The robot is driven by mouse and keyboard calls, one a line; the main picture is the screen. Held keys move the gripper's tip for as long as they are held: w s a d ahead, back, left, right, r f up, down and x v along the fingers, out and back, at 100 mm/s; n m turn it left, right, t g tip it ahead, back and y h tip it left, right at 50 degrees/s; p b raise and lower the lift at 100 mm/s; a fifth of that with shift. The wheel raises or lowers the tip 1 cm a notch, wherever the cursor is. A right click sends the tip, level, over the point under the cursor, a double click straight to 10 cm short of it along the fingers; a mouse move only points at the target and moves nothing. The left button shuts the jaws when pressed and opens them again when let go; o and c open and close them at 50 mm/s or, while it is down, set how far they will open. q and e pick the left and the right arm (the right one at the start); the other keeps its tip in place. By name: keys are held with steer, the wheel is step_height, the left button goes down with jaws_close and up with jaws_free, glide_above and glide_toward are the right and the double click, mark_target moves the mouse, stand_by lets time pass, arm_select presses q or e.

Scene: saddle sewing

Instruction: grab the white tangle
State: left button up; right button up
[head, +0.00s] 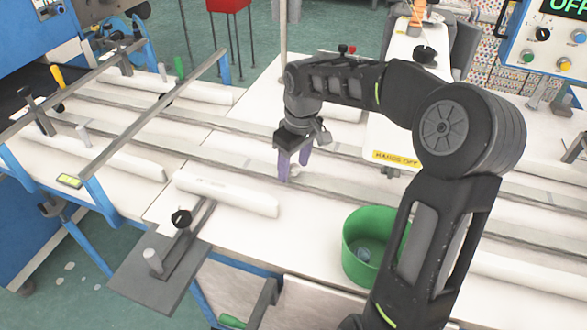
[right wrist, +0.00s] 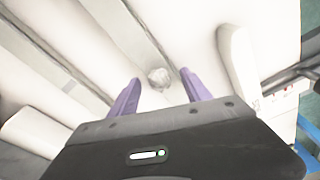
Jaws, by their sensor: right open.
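The white tangle (right wrist: 159,78) is a small pale round clump on the white table, next to a grey strip. In the right wrist view it lies just beyond and between the fingertips. In the head view a bit of it (head: 295,170) shows by the fingers, mostly hidden. My right gripper (head: 291,178) has purple fingers, points down at the table and is open and empty. It also shows in the right wrist view (right wrist: 157,80), with the fingers spread on either side of the tangle. My left gripper is not in view.
A green bin (head: 350,245) with something bluish inside stands to the right of my gripper. A white roll (head: 225,193) lies to the left. A machine with a yellow label (head: 396,158) stands to the right. Grey rails (head: 340,188) run along the table.

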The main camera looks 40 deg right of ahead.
steer(key=shift+c, duration=0.5)
jaws_close()
stand_by(0.3)
